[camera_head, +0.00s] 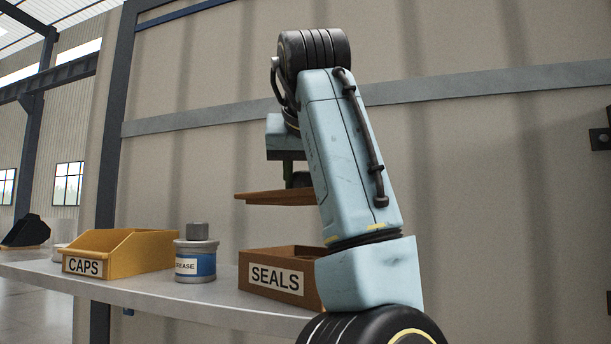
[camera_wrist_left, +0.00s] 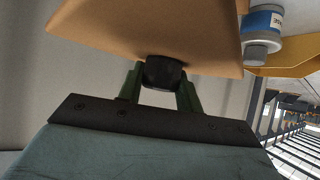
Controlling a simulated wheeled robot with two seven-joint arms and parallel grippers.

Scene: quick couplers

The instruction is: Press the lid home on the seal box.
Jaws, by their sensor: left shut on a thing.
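The brown seal box (camera_head: 272,278) with its SEALS label sits on the shelf, its right part hidden behind my left arm. The flat brown lid (camera_head: 268,198) is above the box with a clear gap between them. My left gripper (camera_head: 291,176) is over the lid, partly hidden by its own arm. In the left wrist view the gripper (camera_wrist_left: 162,78) is shut on the lid's dark knob (camera_wrist_left: 165,73), and the lid's brown face (camera_wrist_left: 150,28) fills the top of the picture. My right gripper is not in view.
A grey grease jar (camera_head: 196,254) with a blue band stands left of the box. A yellow CAPS bin (camera_head: 122,252) stands further left. The grey shelf (camera_head: 190,295) has a bare strip along its front. A beige wall (camera_head: 200,180) is behind.

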